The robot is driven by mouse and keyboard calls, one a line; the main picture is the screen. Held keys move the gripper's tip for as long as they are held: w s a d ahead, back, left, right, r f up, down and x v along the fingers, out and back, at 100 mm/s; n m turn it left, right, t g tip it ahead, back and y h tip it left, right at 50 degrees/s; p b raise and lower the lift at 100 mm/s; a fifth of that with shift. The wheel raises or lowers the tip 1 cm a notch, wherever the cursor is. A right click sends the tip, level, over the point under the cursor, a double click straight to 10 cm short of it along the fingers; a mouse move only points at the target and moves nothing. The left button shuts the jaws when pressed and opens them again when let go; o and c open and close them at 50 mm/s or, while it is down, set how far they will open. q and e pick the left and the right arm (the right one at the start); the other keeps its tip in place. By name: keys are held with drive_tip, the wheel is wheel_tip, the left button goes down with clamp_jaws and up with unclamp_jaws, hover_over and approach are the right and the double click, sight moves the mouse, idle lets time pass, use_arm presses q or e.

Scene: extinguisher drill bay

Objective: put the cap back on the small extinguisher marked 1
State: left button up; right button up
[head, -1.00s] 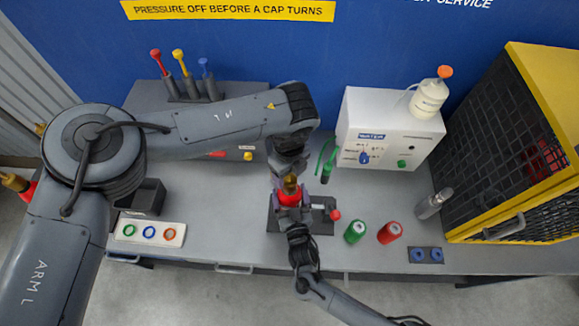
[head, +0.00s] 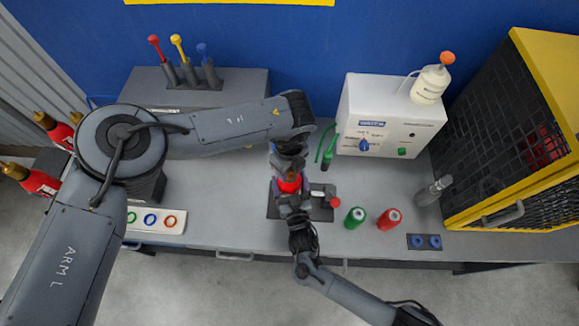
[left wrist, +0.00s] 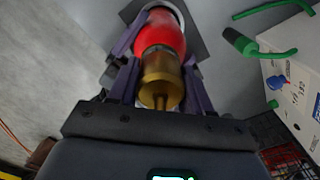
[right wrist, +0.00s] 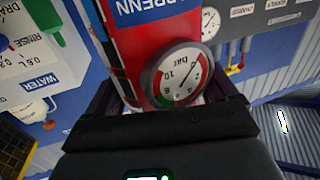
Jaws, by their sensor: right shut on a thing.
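A small red extinguisher (head: 290,187) stands upright at the dark clamp fixture (head: 273,208) on the bench. Its mark is not readable. A brass cap (left wrist: 160,80) sits at its top end; I cannot tell whether it is seated on the threads. My left gripper (head: 290,170) is above it, pointing down, with its purple fingers apart on either side of the cap in the left wrist view. My right gripper (head: 294,200) is shut on the extinguisher body from the front. The right wrist view shows the red body (right wrist: 125,45) and its pressure gauge (right wrist: 178,75) close up.
A white water unit (head: 385,130) stands behind right, with a green hose (head: 327,160). Green (head: 355,217) and red (head: 389,219) cans stand right of the fixture. A ring tray (head: 155,221) lies left. More red extinguishers (head: 40,183) stand far left. A yellow-framed cage (head: 510,150) bounds the right.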

use_arm(q)
drive_tip(key=c, duration=0.6)
drive_tip(key=o, duration=1.2)
drive_tip(key=shift+r, duration=0.1)
wheel_tip(320, 180, up, 12)
drive_tip(key=shift+f, duration=0.1)
use_arm(e)
drive_tip(key=o, duration=1.9)
drive_tip(key=shift+c, duration=0.2)
